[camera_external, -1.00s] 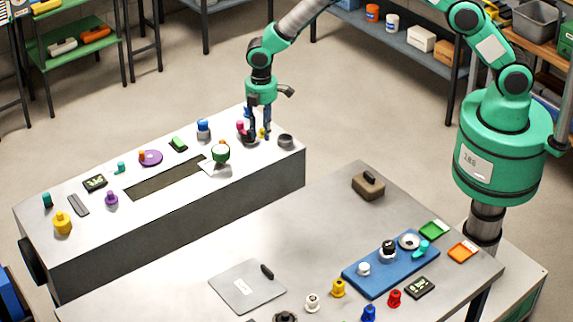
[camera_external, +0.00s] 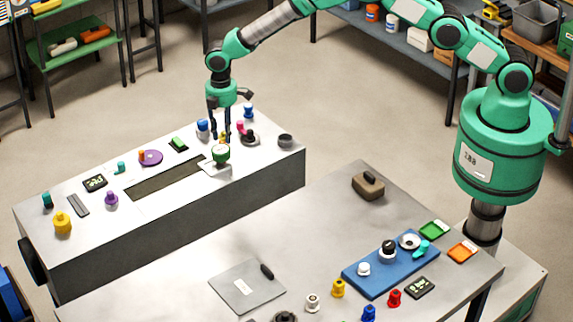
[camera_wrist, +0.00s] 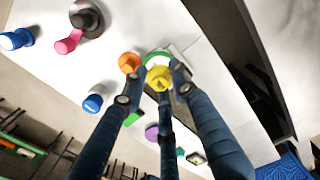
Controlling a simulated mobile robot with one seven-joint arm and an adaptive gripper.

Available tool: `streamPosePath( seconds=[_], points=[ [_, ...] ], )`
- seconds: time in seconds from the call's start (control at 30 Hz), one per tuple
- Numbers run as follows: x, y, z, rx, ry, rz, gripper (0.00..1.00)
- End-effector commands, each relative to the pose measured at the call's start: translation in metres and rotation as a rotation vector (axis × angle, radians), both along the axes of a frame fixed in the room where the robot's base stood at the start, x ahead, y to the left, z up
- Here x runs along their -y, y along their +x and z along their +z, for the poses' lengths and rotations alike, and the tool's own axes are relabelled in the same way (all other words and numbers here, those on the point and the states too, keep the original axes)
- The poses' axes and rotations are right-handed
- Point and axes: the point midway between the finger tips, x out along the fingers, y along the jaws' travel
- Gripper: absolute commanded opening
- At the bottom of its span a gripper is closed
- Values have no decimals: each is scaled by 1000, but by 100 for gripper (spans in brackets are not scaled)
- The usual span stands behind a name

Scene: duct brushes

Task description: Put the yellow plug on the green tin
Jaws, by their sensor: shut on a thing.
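My gripper (camera_external: 221,139) is above the slotted grey bench, fingers pointing down. In the wrist view, my gripper (camera_wrist: 160,82) is closed around the yellow plug (camera_wrist: 159,79), with the plug between its fingertips. The green tin (camera_external: 221,155) stands on a pale plate near the right end of the bench slot, directly below the fingertips in the external view. In the wrist view the green tin (camera_wrist: 157,55) shows as a green and white rim behind the plug and is partly hidden by it. I cannot tell whether plug and tin touch.
An orange piece (camera_wrist: 131,62) is close beside the tin in the wrist view. A blue-topped piece (camera_external: 203,126), a pink piece (camera_external: 240,127) and a dark cup (camera_external: 285,141) stand nearby. A green block (camera_external: 179,143) and a purple disc (camera_external: 150,158) lie to the left.

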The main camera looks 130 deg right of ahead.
Motion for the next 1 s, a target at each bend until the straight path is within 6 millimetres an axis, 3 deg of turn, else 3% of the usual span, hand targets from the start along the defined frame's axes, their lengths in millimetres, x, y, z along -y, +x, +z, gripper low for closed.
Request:
streamPosePath(
  seconds=[0.2, 0.6, 1.0],
  points=[
    [8, 9, -1, 1, 0, 0, 18],
    [8, 10, -2, 0, 0, 0, 18],
    [8, 10, -33, 0, 0, 0, 18]
  ],
)
